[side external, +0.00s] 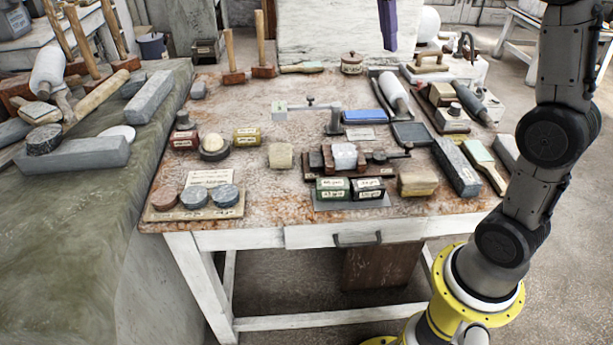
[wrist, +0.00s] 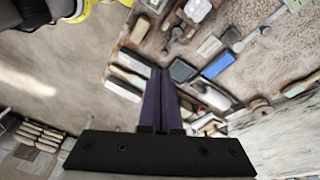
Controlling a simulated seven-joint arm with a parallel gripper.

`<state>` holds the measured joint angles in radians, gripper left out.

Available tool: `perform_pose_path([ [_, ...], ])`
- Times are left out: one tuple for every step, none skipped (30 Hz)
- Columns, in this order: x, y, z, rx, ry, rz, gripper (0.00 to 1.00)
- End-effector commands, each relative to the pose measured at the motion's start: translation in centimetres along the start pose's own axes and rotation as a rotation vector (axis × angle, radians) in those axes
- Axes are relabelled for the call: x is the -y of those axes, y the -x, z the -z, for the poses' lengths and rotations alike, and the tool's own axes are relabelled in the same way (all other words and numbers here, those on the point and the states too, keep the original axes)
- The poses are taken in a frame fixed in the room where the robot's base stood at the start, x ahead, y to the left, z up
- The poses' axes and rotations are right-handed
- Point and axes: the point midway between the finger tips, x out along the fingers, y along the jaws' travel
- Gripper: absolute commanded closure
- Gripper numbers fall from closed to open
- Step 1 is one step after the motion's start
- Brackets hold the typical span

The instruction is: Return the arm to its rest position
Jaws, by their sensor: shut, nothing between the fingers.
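My gripper (side external: 390,44) shows at the top of the side external view as purple fingers, high above the back of the work table (side external: 262,165). The rest of the hand is cut off by the top edge there. In the wrist view my gripper (wrist: 162,74) has its two purple fingers together with nothing between them. The fingers are apart from everything on the table. My grey arm rises at the right of the side external view from a yellow base.
The table is crowded: several stone blocks (side external: 458,166), a blue block (side external: 369,117), round discs (side external: 225,195), small labelled boxes (side external: 333,188), and mallets (side external: 263,70) standing at the back. A stone-topped bench (side external: 95,200) with tools is at the left. Open air surrounds the gripper.

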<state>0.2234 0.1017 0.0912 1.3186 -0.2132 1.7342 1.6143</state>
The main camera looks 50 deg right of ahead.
Motion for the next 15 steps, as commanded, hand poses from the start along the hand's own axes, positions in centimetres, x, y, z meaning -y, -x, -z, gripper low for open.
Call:
perform_pose_path([
  [-2.0, 0.7, -0.7, 0.01, 0.075, 0.047, 1.0],
  [-3.0, 0.8, -1.1, 0.015, 0.121, 0.073, 1.0],
  [-4.4, 1.0, -1.5, 0.02, 0.187, 0.108, 1.0],
  [-5.4, 1.0, -1.9, 0.024, 0.236, 0.133, 1.0],
  [-6.4, 1.0, -2.2, 0.028, 0.286, 0.16, 1.0],
  [-7.7, 0.8, -2.7, 0.03, 0.358, 0.195, 1.0],
  [-8.7, 0.6, -3.1, 0.031, 0.411, 0.223, 1.0],
  [-9.6, 0.3, -3.4, 0.031, 0.466, 0.251, 1.0],
  [-10.9, -0.2, -3.9, 0.031, 0.542, 0.288, 1.0],
  [-11.8, -0.6, -4.2, 0.028, 0.6, 0.318, 1.0],
  [-12.7, -1.1, -4.5, 0.024, 0.661, 0.346, 1.0],
  [-13.8, -1.9, -5.0, 0.018, 0.743, 0.385, 1.0],
  [-14.7, -2.5, -5.3, 0.012, 0.805, 0.415, 1.0],
  [-15.4, -3.2, -5.7, 0.004, 0.868, 0.443, 1.0],
  [-16.3, -4.2, -6.1, -0.009, 0.951, 0.478, 1.0],
])
